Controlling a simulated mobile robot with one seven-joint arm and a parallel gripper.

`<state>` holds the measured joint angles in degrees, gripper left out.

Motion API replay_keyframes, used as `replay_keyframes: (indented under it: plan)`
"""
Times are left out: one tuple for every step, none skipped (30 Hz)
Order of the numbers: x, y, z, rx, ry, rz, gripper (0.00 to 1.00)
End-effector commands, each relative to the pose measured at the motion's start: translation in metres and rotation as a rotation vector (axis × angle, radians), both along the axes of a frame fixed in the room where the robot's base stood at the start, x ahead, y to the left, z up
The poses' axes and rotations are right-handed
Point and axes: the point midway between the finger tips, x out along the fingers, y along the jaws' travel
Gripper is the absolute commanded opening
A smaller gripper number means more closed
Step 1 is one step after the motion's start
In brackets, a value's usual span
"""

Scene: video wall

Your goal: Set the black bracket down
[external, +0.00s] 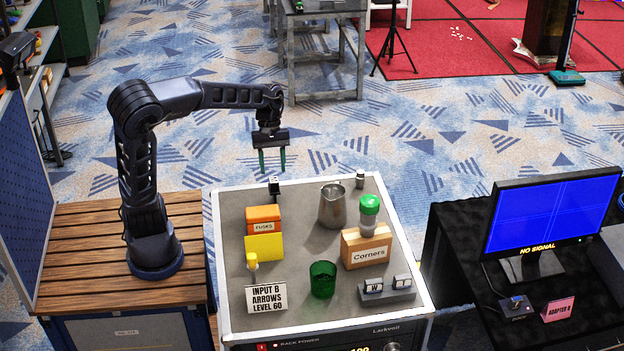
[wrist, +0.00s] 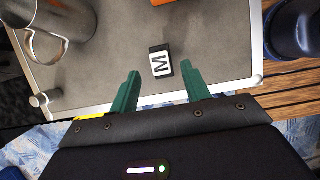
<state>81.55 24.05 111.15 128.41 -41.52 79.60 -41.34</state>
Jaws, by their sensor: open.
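A small black block with a white face bearing a letter, M or W, (external: 274,187) stands near the far edge of the grey cart top (external: 300,192). It is the likeliest black bracket; I cannot make out a bracket shape. In the wrist view the block (wrist: 161,62) lies just beyond and between the fingertips, with space on both sides. My gripper (external: 272,168) points down above it, green fingers apart and empty. I cannot tell the exact height of the gap.
A metal pitcher (external: 332,207) and a small metal cylinder (external: 360,179) stand right of the block. An orange box (external: 263,215), a Corners box (external: 366,250), a green cup (external: 322,280) and a grey stand with lettered blocks (external: 388,292) occupy the nearer cart top.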

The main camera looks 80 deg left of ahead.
Motion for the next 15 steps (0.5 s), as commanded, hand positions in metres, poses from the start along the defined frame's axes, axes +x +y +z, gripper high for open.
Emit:
replay_keyframes:
  plan:
    - [0.001,0.004,0.010,0.003,-0.003,0.001,0.47]
    - [0.001,0.007,0.015,0.002,-0.002,0.001,0.47]
    - [0.001,0.010,0.022,0.004,-0.001,0.002,0.47]
    - [0.001,0.012,0.027,0.003,-0.001,0.002,0.47]
    - [0.001,0.014,0.032,0.003,-0.001,0.002,0.47]
    - [0.000,0.016,0.038,0.002,0.000,0.002,0.47]
    - [0.000,0.018,0.042,0.002,0.000,0.002,0.47]
    - [0.000,0.020,0.046,0.003,-0.001,0.003,0.47]
    - [0.000,0.021,0.050,0.001,0.000,0.002,0.47]
    - [0.000,0.022,0.053,0.001,0.000,0.002,0.47]
    - [0.000,0.023,0.055,0.001,-0.001,0.001,0.47]
    - [0.001,0.024,0.058,0.001,-0.001,0.001,0.47]
    - [0.000,0.025,0.060,0.001,-0.001,0.001,0.47]
    - [0.000,0.026,0.061,0.000,0.000,0.000,0.47]
    - [0.000,0.027,0.062,-0.001,0.002,-0.001,0.47]
